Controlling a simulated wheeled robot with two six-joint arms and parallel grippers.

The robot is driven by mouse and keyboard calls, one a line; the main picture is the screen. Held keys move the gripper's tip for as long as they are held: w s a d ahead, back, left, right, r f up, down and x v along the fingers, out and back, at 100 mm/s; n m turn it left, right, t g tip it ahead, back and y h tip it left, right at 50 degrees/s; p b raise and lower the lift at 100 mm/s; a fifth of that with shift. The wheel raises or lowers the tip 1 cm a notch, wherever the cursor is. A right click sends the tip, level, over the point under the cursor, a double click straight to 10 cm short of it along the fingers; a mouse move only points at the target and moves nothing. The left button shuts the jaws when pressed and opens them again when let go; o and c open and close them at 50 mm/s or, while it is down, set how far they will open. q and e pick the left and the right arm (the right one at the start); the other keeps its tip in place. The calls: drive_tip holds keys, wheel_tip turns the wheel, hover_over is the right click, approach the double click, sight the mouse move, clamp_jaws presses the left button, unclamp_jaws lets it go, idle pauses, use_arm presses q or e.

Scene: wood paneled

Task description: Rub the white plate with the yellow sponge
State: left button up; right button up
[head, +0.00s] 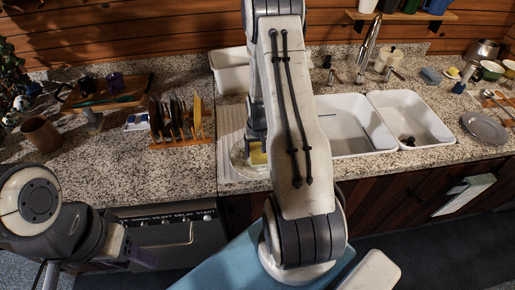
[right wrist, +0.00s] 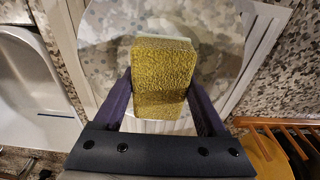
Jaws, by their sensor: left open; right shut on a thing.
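The yellow sponge (right wrist: 165,75) is between the two fingers of my right gripper (right wrist: 163,105), which is shut on it. In the head view the sponge (head: 258,158) shows just left of my right arm, which hides much of the area. The plate (right wrist: 105,28) is round, pale and glossy, and lies beneath the sponge; its left part shows in the head view (head: 238,162). I cannot tell whether the sponge touches the plate. My left gripper (head: 128,250) is open and empty at the lower left, in front of the dishwasher.
The plate is on a ribbed white drainboard (head: 229,130). A wooden rack (head: 182,142) with upright plates stands to its left. White sink basins (head: 408,105) and a faucet (head: 370,45) are to the right. A brown cup (head: 40,134) stands far left. The counter's front left is clear.

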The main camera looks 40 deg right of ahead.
drive_tip(key=shift+s+a+r, duration=0.1)
drive_tip(key=shift+s+a, duration=0.4)
drive_tip(key=shift+s, duration=0.35)
drive_tip(key=shift+s+a+f+b, duration=0.1)
drive_tip(key=shift+f+b, duration=0.1)
drive_tip(key=shift+b, duration=0.15)
drive_tip(key=shift+w+d+r+p, duration=0.1)
drive_tip(key=shift+w+d+p, duration=0.1)
drive_tip(key=shift+w+p, duration=0.1)
drive_tip(key=shift+w+d, duration=0.4)
drive_tip(key=shift+w, duration=0.3)
drive_tip(key=shift+w+d+r, duration=0.1)
drive_tip(key=shift+w+d, duration=0.25)
drive_tip(key=shift+w, duration=0.2)
drive_tip(key=shift+s+a, duration=0.45)
drive_tip(key=shift+s, duration=0.3)
drive_tip(key=shift+s+a, duration=0.45)
drive_tip(key=shift+s, duration=0.3)
drive_tip(key=shift+w+d, duration=0.55)
drive_tip(key=shift+w, duration=0.3)
drive_tip(key=shift+w+d, duration=0.25)
drive_tip(key=shift+w, duration=0.2)
drive_tip(key=shift+w+d+f, duration=0.15)
drive_tip(key=shift+w+f, duration=0.1)
drive_tip(key=shift+c, duration=1.3)
drive_tip(key=shift+r, duration=0.1)
